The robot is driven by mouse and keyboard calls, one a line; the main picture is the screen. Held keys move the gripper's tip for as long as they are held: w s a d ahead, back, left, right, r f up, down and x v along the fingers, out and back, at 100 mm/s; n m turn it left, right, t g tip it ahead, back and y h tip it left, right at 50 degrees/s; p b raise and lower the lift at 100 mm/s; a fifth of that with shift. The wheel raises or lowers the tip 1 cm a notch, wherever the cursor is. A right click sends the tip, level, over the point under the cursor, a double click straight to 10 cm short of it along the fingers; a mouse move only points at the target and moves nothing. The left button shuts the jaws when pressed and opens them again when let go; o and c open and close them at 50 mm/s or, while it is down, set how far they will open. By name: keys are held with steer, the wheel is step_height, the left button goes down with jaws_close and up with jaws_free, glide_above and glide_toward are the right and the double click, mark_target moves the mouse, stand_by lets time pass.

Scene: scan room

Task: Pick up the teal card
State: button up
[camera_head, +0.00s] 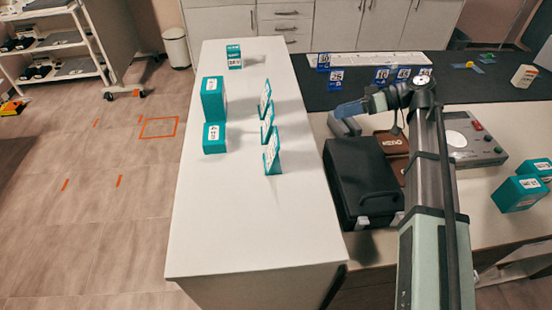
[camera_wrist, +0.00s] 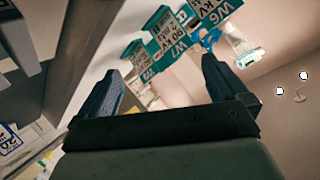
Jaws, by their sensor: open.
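Three teal cards with white labels stand in a row on the white counter, in the head view: a far one (camera_head: 265,97), a middle one (camera_head: 268,122) and a near one (camera_head: 272,156). I cannot tell which is meant. My gripper (camera_head: 349,108) is to the right of them, above the dark case side, pointing left. In the wrist view my open, empty gripper (camera_wrist: 160,67) has teal-and-white labelled items beyond its fingertips, one marked W6 (camera_wrist: 213,12) and another (camera_wrist: 165,40). They are apart from the fingers.
Teal boxes stand left of the cards: a tall one (camera_head: 213,99), a short one (camera_head: 214,139) and one at the back (camera_head: 234,57). A black case (camera_head: 358,180) lies right of the counter (camera_head: 245,230). Blue tags (camera_head: 336,80) stand on the dark surface. The counter's near half is clear.

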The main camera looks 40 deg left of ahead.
mark_target(278, 137)
steer(key=s+a+r+n+g+y, duration=0.1)
steer(key=s+a+r+n+g, duration=0.15)
steer(key=s+n, duration=0.45)
steer(key=s+a+r+n+g, duration=0.1)
steer(key=s+a+n+g, duration=0.2)
steer(key=s, duration=0.8)
steer(key=shift+m, duration=0.5)
steer(key=f, duration=0.3)
steer(key=a+f, duration=0.1)
steer(key=shift+w+a+f, duration=0.1)
steer(key=shift+w+f, duration=0.2)
steer(key=shift+w, duration=0.1)
steer(key=shift+x, duration=2.35)
steer(key=shift+c, duration=0.2)
steer(key=c, duration=1.1)
